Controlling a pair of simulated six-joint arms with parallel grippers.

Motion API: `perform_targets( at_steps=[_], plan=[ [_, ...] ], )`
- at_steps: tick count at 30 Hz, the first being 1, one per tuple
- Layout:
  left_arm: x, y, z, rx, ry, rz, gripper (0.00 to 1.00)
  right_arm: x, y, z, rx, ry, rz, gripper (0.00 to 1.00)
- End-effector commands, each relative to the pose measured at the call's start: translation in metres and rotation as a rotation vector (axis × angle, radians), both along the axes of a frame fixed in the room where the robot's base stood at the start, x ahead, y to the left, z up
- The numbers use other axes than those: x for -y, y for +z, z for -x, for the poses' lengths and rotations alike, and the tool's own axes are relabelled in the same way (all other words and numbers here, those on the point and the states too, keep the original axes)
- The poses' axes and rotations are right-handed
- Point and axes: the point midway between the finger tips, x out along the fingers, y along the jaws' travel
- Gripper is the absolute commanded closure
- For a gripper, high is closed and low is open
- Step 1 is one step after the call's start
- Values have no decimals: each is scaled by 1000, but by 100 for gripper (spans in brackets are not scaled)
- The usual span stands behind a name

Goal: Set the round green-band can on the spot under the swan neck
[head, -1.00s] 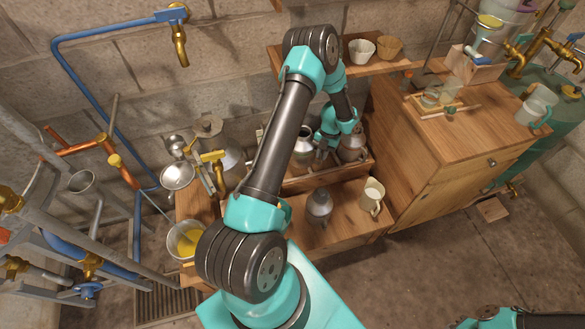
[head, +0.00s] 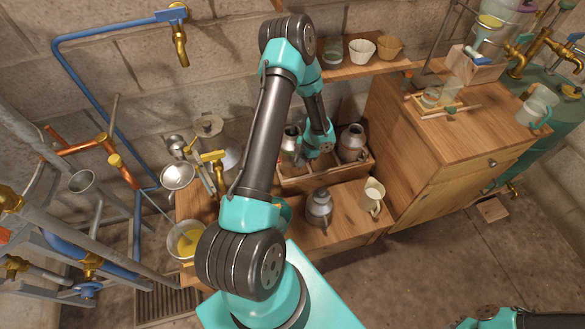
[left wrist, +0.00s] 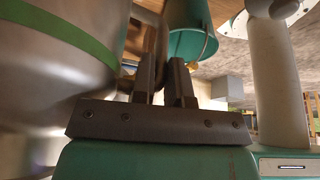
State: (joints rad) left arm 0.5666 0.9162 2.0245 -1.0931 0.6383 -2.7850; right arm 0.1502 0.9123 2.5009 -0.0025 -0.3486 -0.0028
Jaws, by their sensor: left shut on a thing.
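The green-band can fills the left of the left wrist view (left wrist: 55,60), tilted in the picture and very close to the fingers. My left gripper (left wrist: 167,75) is shut right beside it; the gripped part is dark and hard to make out. In the head view my left gripper (head: 318,150) is over the wooden crate, with a grey metal can (head: 291,143) just left of it, partly hidden by my arm. That can's band does not show there. I cannot tell for sure which pipe is the swan neck or where its spot lies. My right gripper is out of view.
Another metal can (head: 352,143) stands at the right of the wooden crate (head: 325,178). A grey can (head: 319,210) and a cream jug (head: 372,195) stand on the bench in front. A bowl of yellow liquid (head: 185,240), a funnel (head: 178,176) and a brass tap (head: 214,157) are at left.

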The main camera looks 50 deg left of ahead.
Motion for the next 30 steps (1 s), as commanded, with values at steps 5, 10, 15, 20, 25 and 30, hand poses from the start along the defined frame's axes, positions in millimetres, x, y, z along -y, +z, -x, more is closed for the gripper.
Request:
perform_targets(
  at_steps=[5, 10, 15, 20, 25, 30],
  plan=[
    [0, 0, 1, 1, -9, 0, 100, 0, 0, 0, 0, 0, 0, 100],
    [0, 0, 1, 1, -8, 0, 100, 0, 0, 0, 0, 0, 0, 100],
    [0, -10, 1, 0, -6, 1, 100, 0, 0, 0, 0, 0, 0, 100],
    [0, -32, 1, -1, -7, 2, 100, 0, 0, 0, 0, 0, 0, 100],
    [0, -40, 1, 1, -6, -1, 100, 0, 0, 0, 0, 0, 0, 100],
    [0, -39, 1, 1, -7, 0, 100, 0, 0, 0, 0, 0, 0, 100]
  ],
)
